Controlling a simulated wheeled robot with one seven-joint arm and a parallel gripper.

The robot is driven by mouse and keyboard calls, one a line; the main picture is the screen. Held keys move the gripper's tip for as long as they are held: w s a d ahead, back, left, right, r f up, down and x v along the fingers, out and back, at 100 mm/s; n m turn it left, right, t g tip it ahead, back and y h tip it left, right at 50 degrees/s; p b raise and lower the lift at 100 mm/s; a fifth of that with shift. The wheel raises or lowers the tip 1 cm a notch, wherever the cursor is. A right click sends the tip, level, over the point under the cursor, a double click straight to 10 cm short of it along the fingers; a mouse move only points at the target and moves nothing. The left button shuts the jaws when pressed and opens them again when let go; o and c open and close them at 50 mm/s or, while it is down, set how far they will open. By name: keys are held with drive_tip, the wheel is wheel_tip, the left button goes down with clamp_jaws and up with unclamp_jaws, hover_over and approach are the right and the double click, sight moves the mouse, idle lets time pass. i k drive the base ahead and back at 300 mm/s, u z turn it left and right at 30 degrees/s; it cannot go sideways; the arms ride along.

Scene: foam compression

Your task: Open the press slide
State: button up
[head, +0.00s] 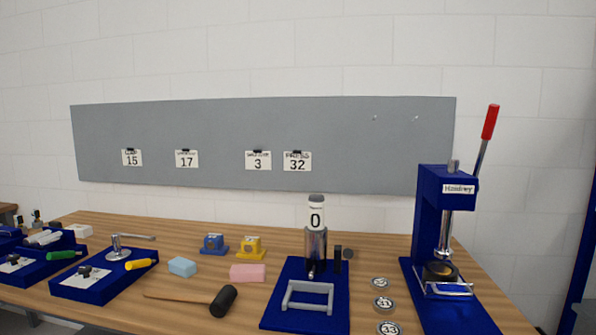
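The blue press (431,225) stands at the right end of the wooden table, with a nameplate on its head and a red-tipped lever (489,122) raised up and to the right. Its silver ram (445,232) points down at a dark round piece with a tan top (440,271) low in the press. A silver bar handle (447,291) shows at the front of this low part, which looks like the slide; it appears to sit in under the ram. My gripper is not in view.
A blue plate with a grey U-shaped handle (307,297) and an upright cylinder marked 0 (316,222) stands left of the press. Several numbered discs (383,304) lie between them. A black mallet (223,300), blue foam (182,266) and pink foam (247,273) lie further left.

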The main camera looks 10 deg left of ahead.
sight(432, 285)
drive_tip(key=k, duration=0.55)
drive_tip(key=u, duration=0.6)
drive_tip(key=i, duration=1.45)
drive_tip(key=z, duration=0.6)
